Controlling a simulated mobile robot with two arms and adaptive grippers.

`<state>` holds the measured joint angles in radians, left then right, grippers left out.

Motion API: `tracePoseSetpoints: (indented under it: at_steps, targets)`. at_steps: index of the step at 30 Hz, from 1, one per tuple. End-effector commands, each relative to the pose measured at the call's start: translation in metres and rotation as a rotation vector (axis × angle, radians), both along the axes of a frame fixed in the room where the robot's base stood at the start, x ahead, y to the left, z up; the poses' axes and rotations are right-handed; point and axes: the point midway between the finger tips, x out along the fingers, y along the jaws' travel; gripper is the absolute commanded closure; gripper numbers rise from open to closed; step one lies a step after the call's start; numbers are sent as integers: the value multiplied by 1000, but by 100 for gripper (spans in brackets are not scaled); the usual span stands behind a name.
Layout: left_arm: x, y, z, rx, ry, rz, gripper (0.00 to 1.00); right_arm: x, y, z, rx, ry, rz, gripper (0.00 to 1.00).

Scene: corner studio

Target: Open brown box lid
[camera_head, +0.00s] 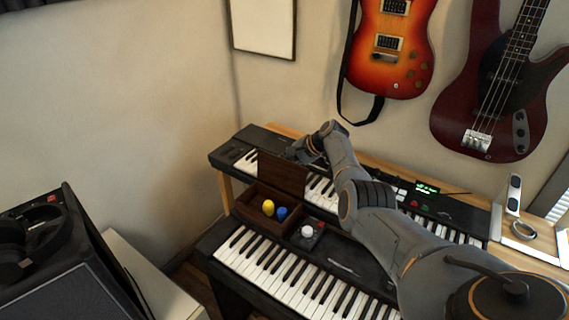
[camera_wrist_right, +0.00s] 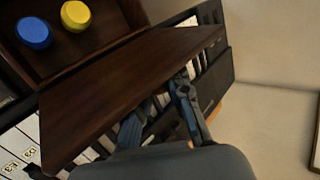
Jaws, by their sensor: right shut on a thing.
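The brown box (camera_head: 262,228) sits on the keyboards with its lid (camera_head: 283,173) raised, standing steeply above the box's back edge. A yellow object (camera_head: 268,207) and a blue object (camera_head: 282,213) lie inside. In the right wrist view the lid (camera_wrist_right: 120,85) crosses the picture, with the yellow object (camera_wrist_right: 75,15) and the blue object (camera_wrist_right: 34,33) beyond it. My right gripper (camera_head: 306,150) is at the upper right part of the lid, shut on it; its fingers (camera_wrist_right: 163,98) are partly hidden by the lid. My left gripper is out of view.
Two keyboards (camera_head: 285,275) lie under and around the box. A small black device with a white knob (camera_head: 308,232) stands right of the box. Guitars (camera_head: 392,45) hang on the wall behind.

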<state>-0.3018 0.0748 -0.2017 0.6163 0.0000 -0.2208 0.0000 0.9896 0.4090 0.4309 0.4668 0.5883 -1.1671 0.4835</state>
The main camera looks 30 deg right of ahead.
Motion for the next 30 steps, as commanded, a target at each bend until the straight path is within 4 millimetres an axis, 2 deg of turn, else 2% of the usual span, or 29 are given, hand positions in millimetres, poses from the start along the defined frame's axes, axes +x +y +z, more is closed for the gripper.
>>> tracePoseSetpoints:
  at_steps: [1, 7, 8, 11, 22, 30]
  targets:
    - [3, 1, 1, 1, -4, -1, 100, 2, -4, 5, -5, -11, -7, 100]
    - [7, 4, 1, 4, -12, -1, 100, 2, -4, 6, -5, -12, -7, 100]
    - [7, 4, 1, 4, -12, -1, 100, 2, -4, 6, -5, -12, -7, 80]
    - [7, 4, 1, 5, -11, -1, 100, 2, -4, 5, -4, -11, -6, 61]
    - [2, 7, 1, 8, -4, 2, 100, 0, -2, 3, -2, -5, -2, 61]
    - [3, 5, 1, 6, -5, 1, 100, -13, -9, 16, -5, -6, -3, 61]
